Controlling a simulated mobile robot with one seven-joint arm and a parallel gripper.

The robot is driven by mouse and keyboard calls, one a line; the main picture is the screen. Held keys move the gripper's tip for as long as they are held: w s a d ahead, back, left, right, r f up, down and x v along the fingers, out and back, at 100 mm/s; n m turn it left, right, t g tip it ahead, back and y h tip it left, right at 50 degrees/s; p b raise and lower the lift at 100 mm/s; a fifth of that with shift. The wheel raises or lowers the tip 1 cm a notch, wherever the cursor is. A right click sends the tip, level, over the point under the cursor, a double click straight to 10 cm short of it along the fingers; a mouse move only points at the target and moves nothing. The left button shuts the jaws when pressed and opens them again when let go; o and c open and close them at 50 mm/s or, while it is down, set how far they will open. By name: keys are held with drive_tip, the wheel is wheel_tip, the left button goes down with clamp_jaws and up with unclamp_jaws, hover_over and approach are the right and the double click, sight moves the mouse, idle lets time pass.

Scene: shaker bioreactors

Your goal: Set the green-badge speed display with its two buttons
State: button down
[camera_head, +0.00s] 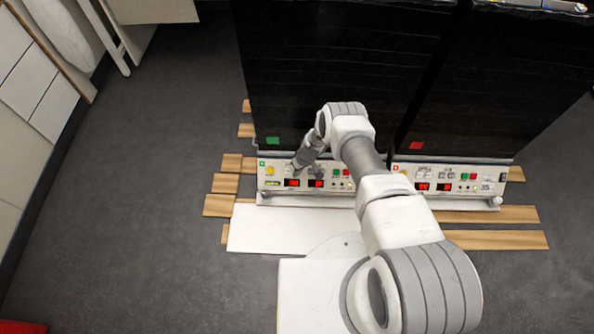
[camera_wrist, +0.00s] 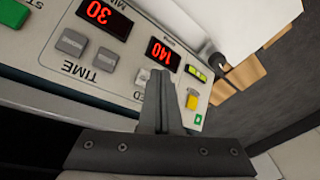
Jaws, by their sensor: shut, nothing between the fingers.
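The green-badge speed display (camera_wrist: 162,55) glows red and appears to read 140 in the wrist view. It is the left red display (camera_head: 292,183) on the left panel in the head view. One light speed button (camera_wrist: 142,77) shows beside my gripper (camera_wrist: 157,75); my fingers hide the other button and most of the SPEED label. My gripper is shut and empty, its tips over the speed button area just below the display. I cannot tell whether they touch a button. The green badge (camera_wrist: 198,119) is at the panel's end, near a yellow button (camera_wrist: 191,101).
A time display (camera_wrist: 105,15) reading 30 and two grey time buttons (camera_wrist: 72,42) sit beside the speed controls. A second, red-badge unit (camera_head: 416,146) with a similar panel stands to the right. White boards (camera_head: 275,229) and wooden slats (camera_head: 490,239) lie in front.

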drive_tip(key=s+r+p, duration=0.1)
drive_tip(key=p, duration=0.1)
drive_tip(key=s+r+p, duration=0.2)
drive_tip(key=shift+s+a+r+p, duration=0.1)
drive_tip(key=shift+s+p, duration=0.15)
drive_tip(key=shift+p, duration=0.05)
idle(0.8)
